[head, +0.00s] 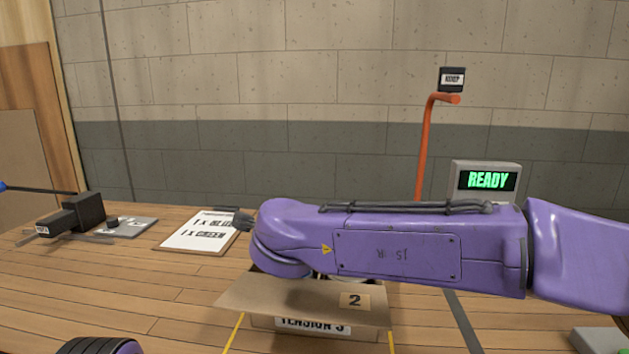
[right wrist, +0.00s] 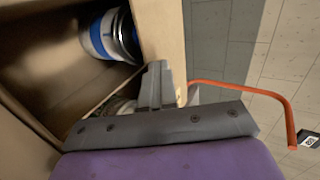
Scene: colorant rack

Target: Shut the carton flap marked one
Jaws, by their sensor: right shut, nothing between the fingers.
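The carton (head: 262,323) stands on the table at the front middle, labelled TENSION 3. Its front flap (head: 300,298), marked 2, is folded outward toward me. My right arm crosses over the carton and hides most of its top. No flap marked one is readable in either view. In the right wrist view, my right gripper (right wrist: 156,72) is shut and empty, its fingertips beside a tan cardboard panel (right wrist: 160,35) of the carton. I cannot tell whether they touch it. The open inside shows a blue-and-white can (right wrist: 103,37). My left gripper is not in view.
An orange hooked post (head: 424,150) stands behind the carton, beside a display reading READY (head: 487,180). A white printed sheet (head: 196,234) lies on the table to the left, with a black device (head: 78,214) farther left. The table's left front is largely clear.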

